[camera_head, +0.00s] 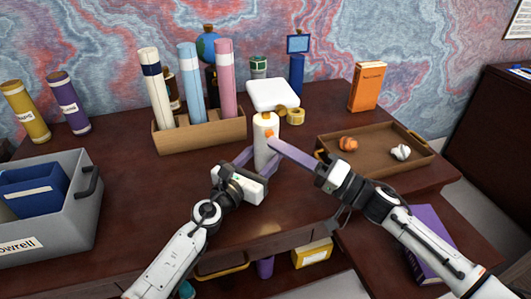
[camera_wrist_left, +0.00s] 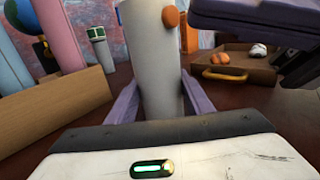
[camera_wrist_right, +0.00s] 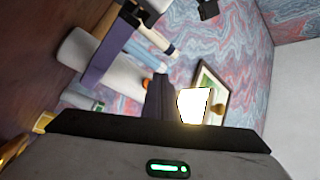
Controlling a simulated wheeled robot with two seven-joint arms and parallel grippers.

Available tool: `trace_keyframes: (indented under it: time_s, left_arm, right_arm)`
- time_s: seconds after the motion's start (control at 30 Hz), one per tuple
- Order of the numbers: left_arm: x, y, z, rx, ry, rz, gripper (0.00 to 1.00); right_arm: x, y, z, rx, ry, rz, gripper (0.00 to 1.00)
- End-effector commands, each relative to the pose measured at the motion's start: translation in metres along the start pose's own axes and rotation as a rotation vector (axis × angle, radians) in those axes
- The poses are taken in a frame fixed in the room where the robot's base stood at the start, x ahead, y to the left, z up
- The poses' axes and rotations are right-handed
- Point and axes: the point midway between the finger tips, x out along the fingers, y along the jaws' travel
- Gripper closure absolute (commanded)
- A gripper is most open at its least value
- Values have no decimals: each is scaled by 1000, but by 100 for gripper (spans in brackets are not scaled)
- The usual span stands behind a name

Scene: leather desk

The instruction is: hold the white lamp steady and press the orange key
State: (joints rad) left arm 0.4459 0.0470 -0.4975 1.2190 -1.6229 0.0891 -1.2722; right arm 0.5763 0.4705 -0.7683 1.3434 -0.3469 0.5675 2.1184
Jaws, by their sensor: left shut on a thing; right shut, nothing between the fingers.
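The white lamp (camera_head: 262,155) is an upright white cylinder in the middle of the desk. Its round orange key (camera_head: 270,133) sticks out on the right near the top; the key also shows in the left wrist view (camera_wrist_left: 171,18). My left gripper (camera_wrist_left: 160,98) is shut around the lamp's body (camera_wrist_left: 157,60), one finger on each side. My right gripper (camera_head: 273,145) is shut and empty, its tips just right of the lamp beside the orange key. I cannot tell whether they touch the key.
A wooden box (camera_head: 200,137) with tall tubes stands behind left. A grey bin (camera_head: 75,215) stands left.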

Motion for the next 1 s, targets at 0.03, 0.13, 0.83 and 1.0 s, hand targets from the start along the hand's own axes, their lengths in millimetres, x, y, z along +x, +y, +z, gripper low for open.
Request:
trace_keyframes:
  time_s: [0.03, 0.13, 0.83, 1.0]
  left_arm:
    - [0, 0, -1, 0, 2, 0, 89]
    - [0, 0, -1, 0, 2, 0, 89]
    - [0, 0, -1, 0, 2, 0, 89]
    - [0, 0, -1, 0, 1, 0, 89]
  right_arm:
    - [0, 0, 0, 0, 0, 0, 100]
    - [0, 0, 0, 0, 0, 0, 100]
    - [-41, -29, 30, 1, 0, 0, 100]
    - [-42, -30, 31, 1, 0, 0, 100]
